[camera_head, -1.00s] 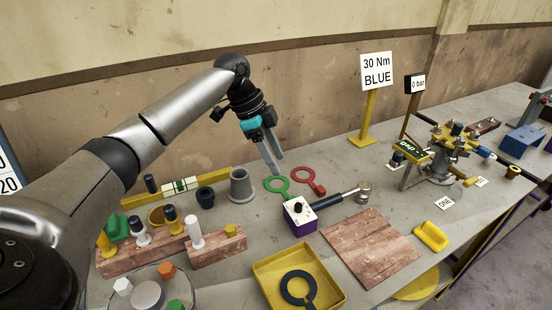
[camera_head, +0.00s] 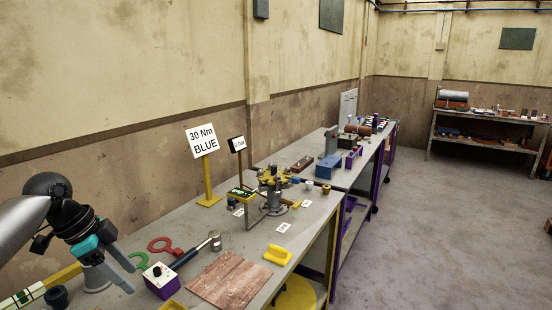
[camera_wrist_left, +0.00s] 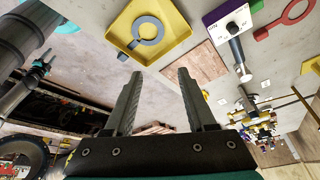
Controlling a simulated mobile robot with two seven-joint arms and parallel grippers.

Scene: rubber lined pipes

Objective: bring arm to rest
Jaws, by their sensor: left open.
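My left gripper (camera_head: 108,274) hangs over the near left part of the workbench in the head view, its fingers pointing down. It is open, with nothing between its fingers. In the left wrist view the two fingers (camera_wrist_left: 160,98) stand apart with a clear gap. A green ring (camera_head: 139,262) and a purple box with a black knob (camera_head: 160,275) are just right of the fingers in the head view. My right gripper shows in neither view.
A valve assembly (camera_head: 272,190) and a "30 Nm BLUE" sign (camera_head: 202,141) stand farther back. Open floor (camera_head: 430,225) lies right.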

